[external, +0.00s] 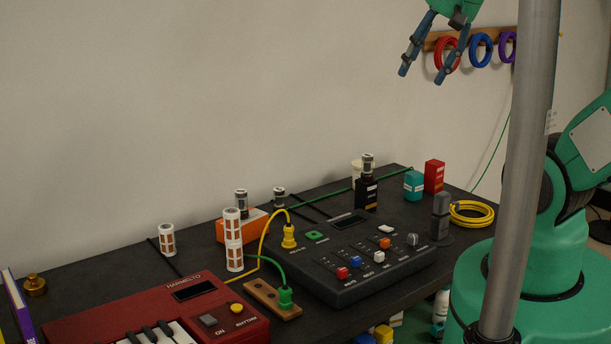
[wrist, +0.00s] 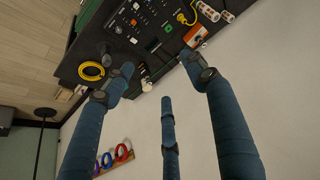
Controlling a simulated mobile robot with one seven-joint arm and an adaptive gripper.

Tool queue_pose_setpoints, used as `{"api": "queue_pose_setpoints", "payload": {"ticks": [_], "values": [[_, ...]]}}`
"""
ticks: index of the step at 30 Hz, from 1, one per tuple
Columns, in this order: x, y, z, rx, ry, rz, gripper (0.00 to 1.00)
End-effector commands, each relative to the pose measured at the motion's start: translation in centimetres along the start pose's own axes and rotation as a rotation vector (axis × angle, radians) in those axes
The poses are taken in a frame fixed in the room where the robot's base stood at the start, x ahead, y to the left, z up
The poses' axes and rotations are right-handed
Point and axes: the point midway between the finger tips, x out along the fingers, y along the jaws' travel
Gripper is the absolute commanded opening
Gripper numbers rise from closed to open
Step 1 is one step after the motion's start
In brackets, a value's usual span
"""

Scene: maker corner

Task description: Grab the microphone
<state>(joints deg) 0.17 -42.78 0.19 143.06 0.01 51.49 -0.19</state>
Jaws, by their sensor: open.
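A grey upright object on a round dark base looks like the microphone (external: 441,208); it stands near the right front edge of the black table (external: 325,208), left of a yellow cable coil. My gripper (external: 421,76) is high above the table at the top of the external view, well away from the microphone, fingers hanging down. It is open and empty. In the wrist view my gripper (wrist: 158,75) shows three blue fingers spread apart, with the table beyond them.
A black mixer (external: 355,285) stands left of the microphone, with the yellow cable coil (external: 472,213) to its right. A red box (external: 434,176) and a teal box (external: 413,185) stand behind. A red keyboard (external: 160,310) is front left. Colored rings (external: 481,50) hang on the wall near my gripper.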

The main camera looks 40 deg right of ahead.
Motion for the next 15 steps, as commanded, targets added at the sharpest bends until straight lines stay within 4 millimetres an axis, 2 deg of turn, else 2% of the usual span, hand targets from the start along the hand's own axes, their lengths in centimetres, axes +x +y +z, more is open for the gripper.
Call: {"api": "queue_pose_setpoints", "payload": {"ticks": [8, 15], "values": [[2.2, 1.8, -1.9, -0.002, -0.051, 0.023, 0.56], [7.0, 5.8, -4.6, -0.007, -0.141, 0.052, 0.56]]}}
